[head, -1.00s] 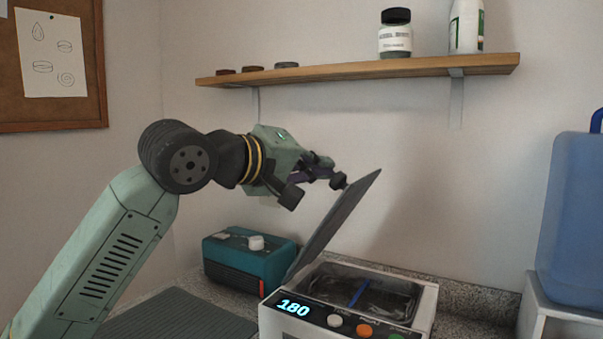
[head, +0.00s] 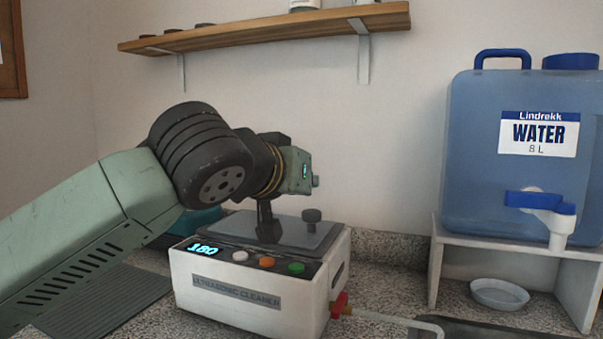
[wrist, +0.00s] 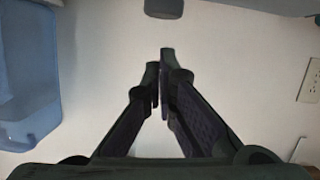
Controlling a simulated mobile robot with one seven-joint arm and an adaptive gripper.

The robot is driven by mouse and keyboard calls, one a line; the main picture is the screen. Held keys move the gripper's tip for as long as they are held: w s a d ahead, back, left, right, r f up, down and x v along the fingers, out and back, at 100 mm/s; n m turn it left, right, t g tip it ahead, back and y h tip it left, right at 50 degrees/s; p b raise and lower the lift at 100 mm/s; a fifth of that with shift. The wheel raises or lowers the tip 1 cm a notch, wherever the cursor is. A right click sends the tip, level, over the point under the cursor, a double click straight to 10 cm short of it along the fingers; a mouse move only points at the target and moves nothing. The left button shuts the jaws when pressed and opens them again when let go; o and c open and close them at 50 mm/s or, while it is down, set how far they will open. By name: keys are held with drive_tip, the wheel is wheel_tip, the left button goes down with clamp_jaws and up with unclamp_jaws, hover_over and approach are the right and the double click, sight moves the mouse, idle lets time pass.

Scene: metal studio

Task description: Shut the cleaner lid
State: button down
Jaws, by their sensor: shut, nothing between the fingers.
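The ultrasonic cleaner (head: 235,293) is a white box with a lit 180 display and round buttons on its front. Its grey lid (head: 235,223) lies down over the top, looking flat; a small gap cannot be ruled out. A dark knob (head: 312,216) stands on the lid's right part. My gripper (head: 268,236) is over the lid, its dark lower part reaching down to or just above the lid; contact is unclear. In the wrist view, my gripper's fingers (wrist: 160,72) are together and empty, and a dark knob (wrist: 163,8) shows at the top edge.
A blue water jug (head: 510,190) stands on a white stand (head: 435,262) at right, with a small dish (head: 499,292) under its tap. A red-handled drain valve (head: 339,305) juts from the cleaner's right side. A wooden shelf (head: 270,32) hangs above. A ridged mat (head: 105,300) lies at left.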

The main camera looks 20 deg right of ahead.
drive_tip(key=shift+s+d+f+b, duration=0.2)
drive_tip(key=shift+f+b, duration=0.15)
drive_tip(key=shift+f, duration=0.3)
drive_tip(key=shift+s+d+f+b, duration=0.15)
drive_tip(key=shift+f+b, duration=0.15)
drive_tip(key=shift+f, duration=0.35)
